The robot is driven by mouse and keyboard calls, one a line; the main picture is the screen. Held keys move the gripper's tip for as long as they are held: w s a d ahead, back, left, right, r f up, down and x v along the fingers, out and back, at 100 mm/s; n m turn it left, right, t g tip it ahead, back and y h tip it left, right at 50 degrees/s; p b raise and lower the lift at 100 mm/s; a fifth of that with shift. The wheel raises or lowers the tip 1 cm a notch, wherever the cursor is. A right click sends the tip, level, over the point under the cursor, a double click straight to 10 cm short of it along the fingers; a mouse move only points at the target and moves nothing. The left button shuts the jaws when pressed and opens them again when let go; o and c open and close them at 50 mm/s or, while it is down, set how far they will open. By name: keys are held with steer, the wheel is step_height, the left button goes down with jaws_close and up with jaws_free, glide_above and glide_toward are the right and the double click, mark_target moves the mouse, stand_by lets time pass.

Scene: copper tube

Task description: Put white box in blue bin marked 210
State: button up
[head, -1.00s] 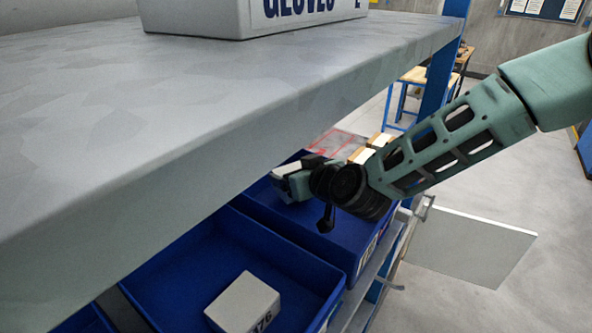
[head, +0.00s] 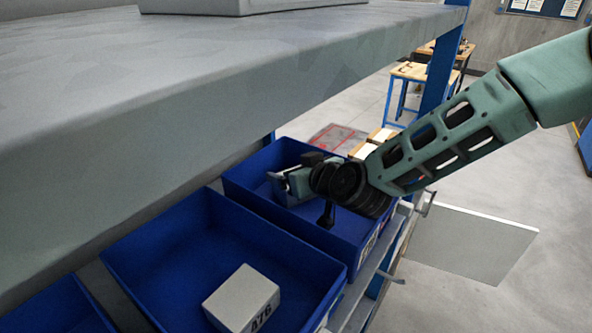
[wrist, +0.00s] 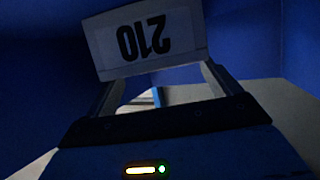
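A white box (wrist: 148,38) with an upside-down "210" on its face shows in the wrist view, between and beyond my gripper's fingers. It sits at about the same tilt as my gripper, and its side edges meet the fingers, which appear shut on it. In the head view my gripper (head: 280,181) is low inside the far blue bin (head: 250,205). The held box is not clear there. The bin's outer label (head: 368,250) is seen too steeply to read. Blue walls surround the box in the wrist view.
A nearer blue bin (head: 165,245) holds a pale box (head: 236,296) marked A76. Another blue bin (head: 50,310) is at the lower left. A grey shelf (head: 180,95) overhangs the bins and carries a large box (head: 240,5). A blue post (head: 437,80) stands behind my arm.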

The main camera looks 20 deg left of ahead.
steer(key=shift+r, duration=0.1)
steer(key=shift+r+p, duration=0.3)
steer(key=shift+p, duration=0.05)
steer(key=b+v, duration=0.2)
steer(key=v, duration=0.5)
steer(key=shift+s+d+r, duration=0.2)
steer(key=shift+r, duration=0.1)
